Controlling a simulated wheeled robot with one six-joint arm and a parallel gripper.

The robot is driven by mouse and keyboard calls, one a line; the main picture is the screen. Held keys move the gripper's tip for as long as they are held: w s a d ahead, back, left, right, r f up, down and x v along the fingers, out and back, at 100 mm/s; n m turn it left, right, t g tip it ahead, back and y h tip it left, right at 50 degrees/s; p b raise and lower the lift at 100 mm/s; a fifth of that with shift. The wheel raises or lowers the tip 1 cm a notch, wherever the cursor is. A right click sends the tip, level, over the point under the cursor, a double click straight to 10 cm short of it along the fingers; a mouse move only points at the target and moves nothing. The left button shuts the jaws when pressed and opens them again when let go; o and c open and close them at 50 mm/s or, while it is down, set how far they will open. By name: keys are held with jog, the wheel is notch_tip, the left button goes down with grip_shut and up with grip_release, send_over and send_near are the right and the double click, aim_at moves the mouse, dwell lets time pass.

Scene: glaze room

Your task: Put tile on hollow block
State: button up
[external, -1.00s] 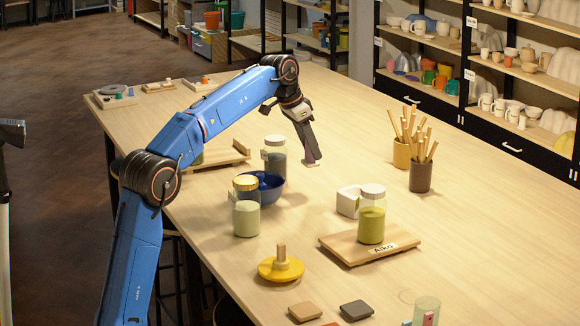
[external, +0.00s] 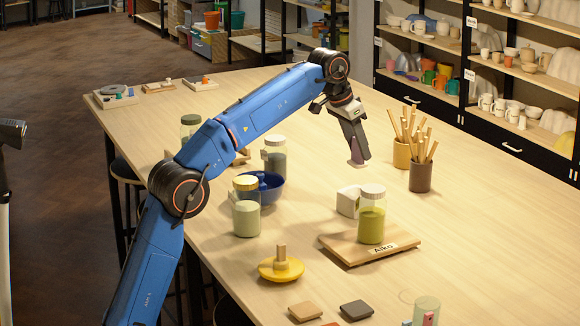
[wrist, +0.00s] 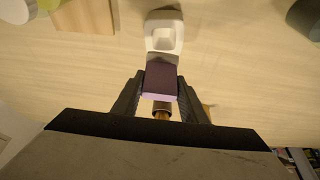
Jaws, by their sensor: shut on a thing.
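My gripper (external: 354,143) is shut on a purple tile (external: 357,158) and holds it above the table. In the wrist view the tile (wrist: 161,80) sits between the two fingers (wrist: 160,100), with a dark purple face and a paler edge. The white hollow block (external: 348,201) stands on the table behind the lidded green jar, which partly covers it. In the wrist view the hollow block (wrist: 164,36) shows a square recess, just beyond the tile. The tile is apart from the block.
The green jar (external: 371,222) stands on a wooden board (external: 340,245) labelled "Aiko". Two pots of sticks, one dark (external: 422,177) and one ochre (external: 402,154), stand right of my gripper. A blue bowl (external: 268,189) and several jars stand left.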

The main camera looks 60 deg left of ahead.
jog(key=shift+f, duration=3.85)
jog(key=shift+f, duration=0.1)
jog(key=o, duration=1.1)
jog(key=v, duration=1.2)
jog(key=shift+s, duration=0.1)
